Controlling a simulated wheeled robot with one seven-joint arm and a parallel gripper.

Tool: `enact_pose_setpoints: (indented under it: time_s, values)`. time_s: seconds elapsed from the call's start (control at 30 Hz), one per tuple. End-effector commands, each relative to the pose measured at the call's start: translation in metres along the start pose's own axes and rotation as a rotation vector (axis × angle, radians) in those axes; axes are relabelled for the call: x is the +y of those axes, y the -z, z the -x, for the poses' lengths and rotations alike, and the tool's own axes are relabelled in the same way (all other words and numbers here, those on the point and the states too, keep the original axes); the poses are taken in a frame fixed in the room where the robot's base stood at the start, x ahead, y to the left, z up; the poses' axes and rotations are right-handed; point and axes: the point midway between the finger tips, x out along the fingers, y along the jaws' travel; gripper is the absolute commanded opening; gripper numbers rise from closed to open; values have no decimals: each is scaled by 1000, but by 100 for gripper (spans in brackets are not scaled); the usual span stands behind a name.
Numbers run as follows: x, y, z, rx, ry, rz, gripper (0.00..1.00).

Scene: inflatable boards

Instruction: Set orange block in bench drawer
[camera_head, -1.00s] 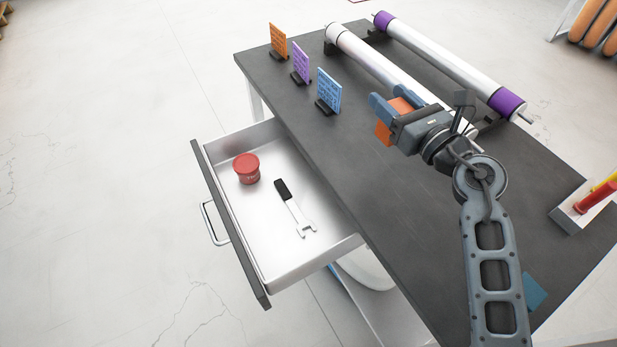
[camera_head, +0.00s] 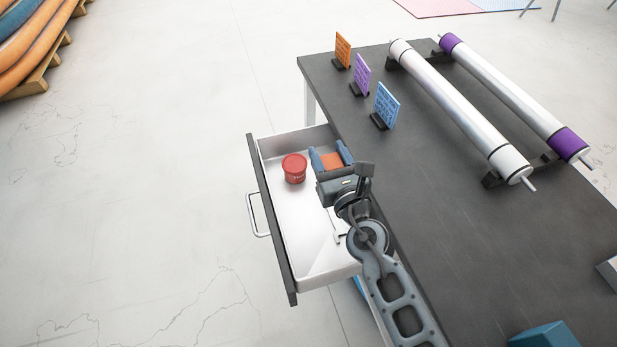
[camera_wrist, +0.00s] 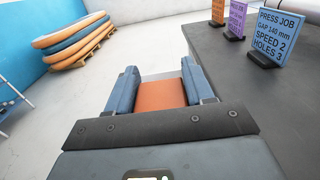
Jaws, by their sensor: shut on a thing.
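My gripper (camera_head: 331,158) is shut on the orange block (camera_head: 332,162), which sits between its two blue-grey fingers. The block also shows between the fingers in the wrist view (camera_wrist: 161,95). In the head view the gripper and block appear over the inner right side of the open bench drawer (camera_head: 300,277), near the bench edge. I cannot tell their exact height above the drawer floor. The drawer is pulled out from the dark bench (camera_head: 440,215). A red tub (camera_head: 294,168) stands inside it, left of the gripper. My arm hides most of a wrench in the drawer.
Orange, purple and blue cards (camera_head: 387,105) stand on the bench's far left edge. A white roller (camera_head: 460,110) and a purple-ended roller (camera_head: 515,95) lie on supports further right. A teal block (camera_head: 545,335) is at the bottom right. Floor left of the drawer is clear.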

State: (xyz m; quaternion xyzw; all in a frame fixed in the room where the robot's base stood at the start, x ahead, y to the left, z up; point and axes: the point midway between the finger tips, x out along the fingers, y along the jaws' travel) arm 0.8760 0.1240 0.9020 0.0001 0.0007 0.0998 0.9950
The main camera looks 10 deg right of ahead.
Motion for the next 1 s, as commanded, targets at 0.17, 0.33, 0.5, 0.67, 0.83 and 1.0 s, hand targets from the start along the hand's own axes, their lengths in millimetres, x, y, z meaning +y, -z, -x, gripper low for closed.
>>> enact_pose_setpoints:
  time_s: [0.17, 0.33, 0.5, 0.67, 0.83, 1.0]
  values:
    - [32, 24, -21, -1, -3, 0, 16]
    - [50, 36, -32, -1, -1, 1, 16]
    - [53, 45, -35, -1, 1, 0, 16]
    - [53, 68, -35, -1, 1, 1, 16]
    - [53, 79, -35, -1, 0, 0, 16]
    - [53, 77, -35, -1, 0, 0, 16]
